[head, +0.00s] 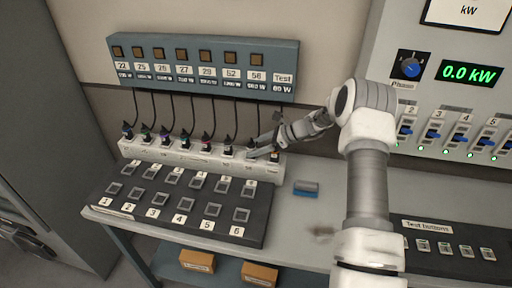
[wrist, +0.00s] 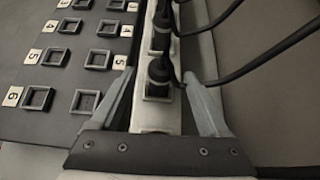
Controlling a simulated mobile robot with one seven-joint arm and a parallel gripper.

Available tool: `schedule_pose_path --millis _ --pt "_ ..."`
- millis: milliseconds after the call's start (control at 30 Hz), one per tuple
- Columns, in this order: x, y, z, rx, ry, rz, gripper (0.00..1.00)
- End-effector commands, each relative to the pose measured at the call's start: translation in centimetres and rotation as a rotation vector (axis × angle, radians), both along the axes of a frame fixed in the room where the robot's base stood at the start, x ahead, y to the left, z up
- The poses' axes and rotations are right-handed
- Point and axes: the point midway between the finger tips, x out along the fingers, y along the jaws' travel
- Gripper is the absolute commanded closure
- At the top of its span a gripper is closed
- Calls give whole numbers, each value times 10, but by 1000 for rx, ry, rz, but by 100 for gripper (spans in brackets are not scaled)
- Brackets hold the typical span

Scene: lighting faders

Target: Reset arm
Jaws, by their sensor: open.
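My gripper (wrist: 160,92) is open in the wrist view. Its two fingers stand on either side of the white socket strip (wrist: 150,118). A black plug (wrist: 158,75) with a cable sits in the strip between the fingers, and I cannot tell whether they touch it. In the head view my gripper (head: 262,148) is low over the right end of the socket strip (head: 150,154). My arm reaches in from the right, bent at the elbow. Several plugs with coloured parts stand in the strip, their cables running up to the blue-grey labelled box (head: 200,66).
A black panel (head: 185,205) with square switches numbered 1 to 6 lies in front of the strip. A small blue and grey block (head: 306,189) lies on the table to its right. A fader panel (head: 455,110) reading 0.0 kW and a test button panel (head: 455,240) are at right.

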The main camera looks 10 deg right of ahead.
Motion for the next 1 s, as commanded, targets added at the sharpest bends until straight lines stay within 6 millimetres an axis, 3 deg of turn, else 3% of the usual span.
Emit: schedule_pose_path --millis 300,533,767,1000 --pt "-14 -37 26 -1 -1 -4 21" --pt "-22 -55 40 -1 -1 -2 21" --pt "-27 -52 52 -30 -19 28 21" --pt "-59 -28 104 -208 -135 211 21"
